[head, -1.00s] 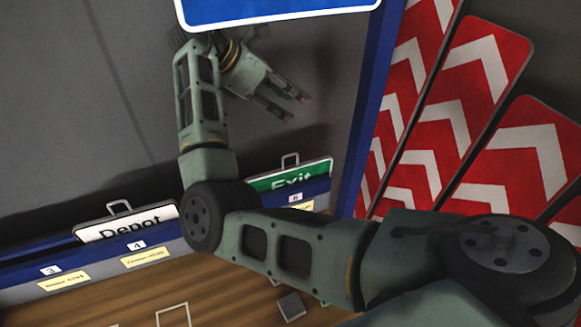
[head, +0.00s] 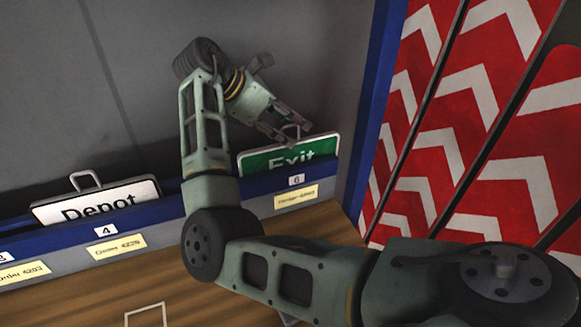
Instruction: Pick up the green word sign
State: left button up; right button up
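The green word sign (head: 262,161) with white lettering "Exit" stands in slot 6 of a blue-edged rack; its lower part is hidden behind the rack's front. A thin wire handle rises from its top edge. My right gripper (head: 297,134) is just above the sign, at the handle. Its two fingers are apart, and the handle shows between or just behind them; I cannot tell whether they touch it. My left gripper is out of view.
A white "Depot" sign (head: 105,203) with its own handle stands in slot 4 of the blue rack (head: 235,190). Red and white chevron panels (head: 455,130) fill the right side, beyond a blue post (head: 372,120). A grey wall is behind.

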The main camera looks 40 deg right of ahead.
aim_at(309, 137)
jog(key=shift+s+p+x, duration=0.15)
jog(key=shift+p+x, duration=0.15)
jog(key=shift+x, duration=1.5)
jog(key=shift+s+p+x, duration=0.1)
jog(key=shift+p+x, duration=0.2)
jog(key=shift+x, duration=1.45)
jog(key=shift+r, duration=0.1)
jog(key=shift+c, duration=0.3)
grip_shut()
